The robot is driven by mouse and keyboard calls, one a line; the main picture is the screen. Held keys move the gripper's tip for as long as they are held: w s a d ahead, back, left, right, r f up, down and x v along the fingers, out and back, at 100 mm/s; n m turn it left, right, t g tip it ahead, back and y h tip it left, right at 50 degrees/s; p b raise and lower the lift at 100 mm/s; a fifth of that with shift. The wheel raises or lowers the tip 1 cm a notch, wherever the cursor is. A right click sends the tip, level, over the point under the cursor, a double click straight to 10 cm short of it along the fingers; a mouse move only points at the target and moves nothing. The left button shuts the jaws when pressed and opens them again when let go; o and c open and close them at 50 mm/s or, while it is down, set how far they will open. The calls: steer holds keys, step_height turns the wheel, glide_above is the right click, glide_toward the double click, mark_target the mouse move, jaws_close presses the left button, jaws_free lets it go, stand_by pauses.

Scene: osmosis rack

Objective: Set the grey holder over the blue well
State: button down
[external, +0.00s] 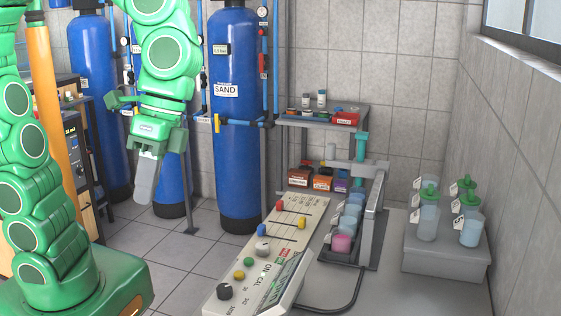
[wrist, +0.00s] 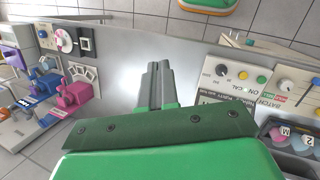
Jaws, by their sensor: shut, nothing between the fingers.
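My gripper (external: 143,196) hangs pointing down at the left of the external view, high and well away from the jar rack. Its grey fingers are together with nothing between them, and they show in the wrist view (wrist: 158,70). A row of jars stands in a dark rack (external: 333,256). The nearest jar is pink (external: 341,243), with light blue jars (external: 350,222) behind it. Several green-topped jars stand on a grey block (external: 445,262) at the right. I cannot tell which object is the grey holder, nor which light blue jar is the blue well.
A control panel (external: 236,272) with coloured knobs lies left of the rack; it also shows in the wrist view (wrist: 247,87). A grey upright frame (external: 375,215) stands beside the rack. Tall blue tanks (external: 234,160) and a shelf (external: 325,112) stand behind.

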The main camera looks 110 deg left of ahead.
steer(key=w+a+r+n+t+h, duration=0.1)
steer(key=w+a+n+t+h, duration=0.1)
steer(key=w+a, duration=0.55)
steer(key=w+a+r+n+t+h, duration=0.15)
steer(key=w+a, duration=0.35)
steer(key=w, duration=0.5)
steer(key=w+a+n+t+h, duration=0.1)
steer(key=w+a+t+h, duration=0.15)
steer(key=a, duration=0.75)
steer(key=w+a+n+t+h, duration=0.15)
steer(key=w+a, duration=0.25)
steer(key=a, duration=0.7)
steer(key=s+a+f+n+t, duration=0.1)
steer(key=s+a+t, duration=0.2)
steer(key=a, duration=0.8)
steer(key=s+a+f+n+t, duration=0.1)
steer(key=s+a+t, duration=0.15)
steer(key=a, duration=0.85)
steer(key=s+a+f+t+y, duration=0.1)
steer(key=s+a+f+t, duration=0.1)
steer(key=s+a, duration=0.6)
steer(key=s+a+f+t+y, duration=0.1)
steer(key=s+a+f+t, duration=0.1)
steer(key=s+a, duration=0.5)
step_height(320, 180, down, 11)
steer(key=shift+s+a+r+n, duration=0.15)
steer(key=shift+n, duration=0.25)
